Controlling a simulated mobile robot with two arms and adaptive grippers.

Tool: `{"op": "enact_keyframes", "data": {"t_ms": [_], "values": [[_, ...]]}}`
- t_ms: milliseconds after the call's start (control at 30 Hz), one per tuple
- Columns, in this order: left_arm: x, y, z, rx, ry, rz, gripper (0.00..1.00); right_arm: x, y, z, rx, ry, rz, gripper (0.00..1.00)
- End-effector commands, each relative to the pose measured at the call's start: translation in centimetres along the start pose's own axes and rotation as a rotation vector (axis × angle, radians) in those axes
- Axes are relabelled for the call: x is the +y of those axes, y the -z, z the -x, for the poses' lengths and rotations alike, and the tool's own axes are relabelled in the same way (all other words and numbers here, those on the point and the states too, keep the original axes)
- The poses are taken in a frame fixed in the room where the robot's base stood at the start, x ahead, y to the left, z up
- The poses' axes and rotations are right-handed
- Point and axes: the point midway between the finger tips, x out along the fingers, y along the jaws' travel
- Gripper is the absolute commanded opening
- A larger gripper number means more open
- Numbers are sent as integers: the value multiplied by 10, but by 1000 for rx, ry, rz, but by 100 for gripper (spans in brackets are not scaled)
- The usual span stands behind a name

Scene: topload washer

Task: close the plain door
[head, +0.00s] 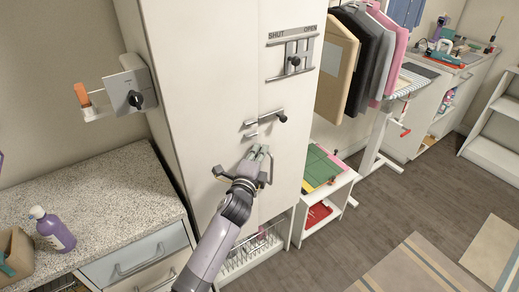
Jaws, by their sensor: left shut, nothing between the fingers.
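A tall white cabinet (205,60) stands in the middle of the head view, with a vertical seam down its front. The left front panel is bare in its upper part; I cannot tell for sure which panel is the plain door. The panels look nearly flush, and a small gap cannot be ruled out. The right panel carries a slider plate (292,60) marked SHUT and OPEN, its knob near the middle. A lever latch (266,118) lies across the seam. My left gripper (260,152) is shut and empty, in front of the seam below the latch, near the bar handles. Contact is unclear.
A speckled counter (110,215) with a purple bottle (52,229) is at the left. A dial box (132,92) sticks out from the cabinet's left side. A low shelf unit (328,190) and hanging clothes (365,50) are to the right. The floor at the right is mostly clear.

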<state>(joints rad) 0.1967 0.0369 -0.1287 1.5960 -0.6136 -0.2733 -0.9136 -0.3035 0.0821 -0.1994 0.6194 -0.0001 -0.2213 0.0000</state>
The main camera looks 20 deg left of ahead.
Motion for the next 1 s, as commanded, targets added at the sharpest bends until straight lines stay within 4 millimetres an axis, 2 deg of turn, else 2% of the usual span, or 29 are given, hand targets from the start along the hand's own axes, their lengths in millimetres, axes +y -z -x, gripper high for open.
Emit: {"op": "enact_keyframes", "data": {"t_ms": [367,600,700,1000], "values": [[1,-1,-2,-1,0,1,0,0,2,-1,3,0,-1,0],[5,-11,-18,-80,3,3,0,-1,1,-26,4,1,-1,0],[3,-15,-22,-107,1,3,0,-2,1,-30,5,2,-1,0],[0,-17,-24,-118,0,0,0,-2,3,-29,8,2,-1,0]]}}
